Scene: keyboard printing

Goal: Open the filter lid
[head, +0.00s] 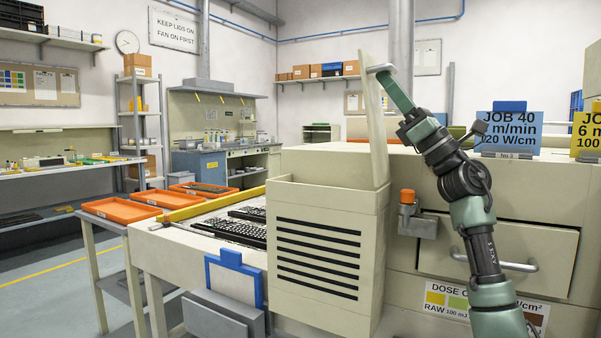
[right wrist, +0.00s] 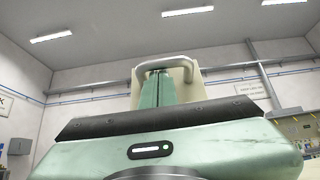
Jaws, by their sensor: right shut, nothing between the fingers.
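The filter box (head: 318,250) is a cream cabinet with dark slots on its front. Its lid (head: 375,130) stands upright, hinged at the box's right side, so the top is open. A grey bar handle (head: 380,68) sits near the lid's top edge. My right gripper (head: 388,78) is shut at the handle, with nothing between its fingers. In the right wrist view, the shut fingers (right wrist: 157,88) point up at the handle (right wrist: 166,60) and the lid (right wrist: 186,80) behind it. Whether they touch the handle I cannot tell. My left gripper is not in view.
Orange trays (head: 120,210) and a conveyor with black keyboards (head: 232,230) lie left of the box. An orange-topped knob (head: 407,197) and a drawer (head: 500,255) with a bar handle are on the right. Blue and yellow job signs (head: 510,133) stand on the machine top.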

